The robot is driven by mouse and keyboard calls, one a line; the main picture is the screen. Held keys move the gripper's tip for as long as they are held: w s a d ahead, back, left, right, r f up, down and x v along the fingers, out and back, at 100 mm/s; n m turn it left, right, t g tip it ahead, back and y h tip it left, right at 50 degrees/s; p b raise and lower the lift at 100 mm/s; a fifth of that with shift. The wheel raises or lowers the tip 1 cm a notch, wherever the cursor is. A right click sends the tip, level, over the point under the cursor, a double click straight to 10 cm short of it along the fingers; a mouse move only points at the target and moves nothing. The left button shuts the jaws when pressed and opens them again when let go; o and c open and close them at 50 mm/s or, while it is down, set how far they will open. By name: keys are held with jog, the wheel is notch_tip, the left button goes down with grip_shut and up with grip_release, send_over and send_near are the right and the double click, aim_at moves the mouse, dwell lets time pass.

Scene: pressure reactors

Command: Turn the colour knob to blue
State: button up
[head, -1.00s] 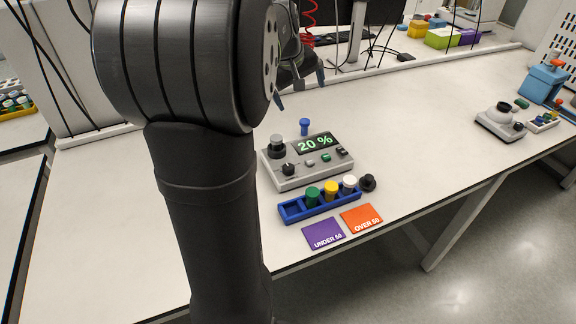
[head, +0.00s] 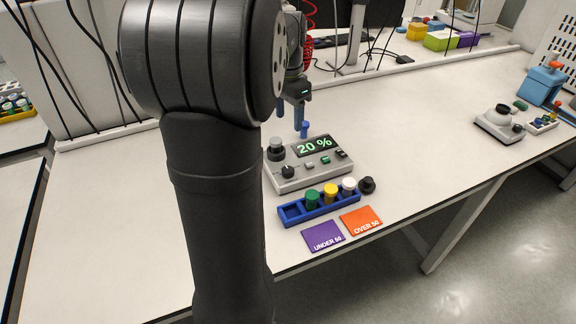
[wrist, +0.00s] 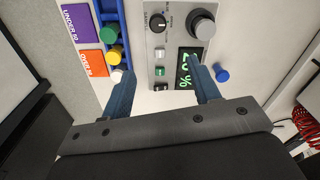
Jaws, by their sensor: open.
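A grey console (head: 290,181) stands on the table with a display (head: 318,145) reading 20 %. A small black knob with a white pointer mark (head: 288,171) sits on its front left; it also shows near the top of the wrist view (wrist: 158,23). I cannot read which colour it points to. A larger grey round knob (head: 276,148) is behind it. My gripper (head: 291,118) is open and empty, pointing down above the console's far edge.
A blue-capped piece (head: 304,128) stands just behind the console. In front are a blue rack (head: 293,211) with green, yellow and white caps, a black-capped piece (head: 367,185), and purple (head: 323,236) and orange (head: 361,220) cards.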

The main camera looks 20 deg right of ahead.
jog(key=m, duration=0.1)
send_near(288, 169)
notch_tip(288, 169, down, 9)
jog(key=shift+w+d+r, duration=0.15)
dwell(0.4)
jog(key=c, duration=1)
